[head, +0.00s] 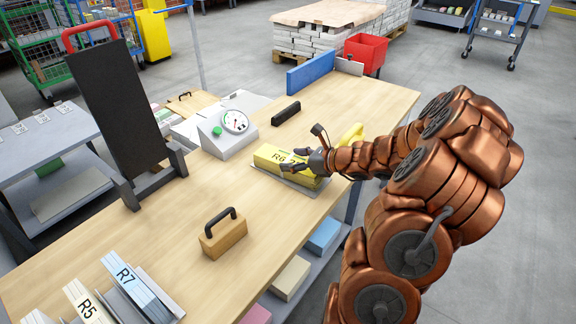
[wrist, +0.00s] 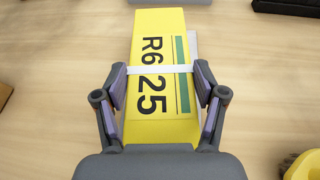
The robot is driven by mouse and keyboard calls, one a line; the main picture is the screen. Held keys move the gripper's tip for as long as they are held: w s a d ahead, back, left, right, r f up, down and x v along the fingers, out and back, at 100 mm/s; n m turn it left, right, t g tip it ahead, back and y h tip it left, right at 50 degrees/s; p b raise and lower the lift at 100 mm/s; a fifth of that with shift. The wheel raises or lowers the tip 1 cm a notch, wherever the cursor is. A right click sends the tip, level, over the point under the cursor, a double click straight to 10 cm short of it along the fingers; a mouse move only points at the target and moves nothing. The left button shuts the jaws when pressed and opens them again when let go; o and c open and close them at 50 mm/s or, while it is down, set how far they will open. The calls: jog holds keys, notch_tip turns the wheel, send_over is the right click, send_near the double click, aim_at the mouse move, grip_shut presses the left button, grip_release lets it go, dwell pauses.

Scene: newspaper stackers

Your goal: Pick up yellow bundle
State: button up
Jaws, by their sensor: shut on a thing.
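The yellow bundle (head: 270,157) lies on the wooden table, on a thin grey plate (head: 312,190). It is marked R6 25 and has a white strap and a green stripe, clear in the wrist view (wrist: 155,45). My gripper (head: 300,165) is over its near end. In the wrist view my gripper (wrist: 160,78) has one finger on each side of the bundle, near the strap, and is shut on it. The lower end of the bundle is hidden by the gripper body.
A scale with a dial (head: 228,132) stands behind the bundle. A black block (head: 286,113) lies beyond it. A wooden block with a black handle (head: 223,234) and bundles marked R7 (head: 138,290) and R5 (head: 88,302) are nearer. A yellow object (head: 352,133) is close to my wrist.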

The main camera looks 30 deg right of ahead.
aim_at(293, 161)
jog(key=shift+r, duration=0.1)
notch_tip(293, 161, up, 10)
jog(key=p, duration=0.2)
jog(key=shift+p, duration=0.35)
dwell(0.8)
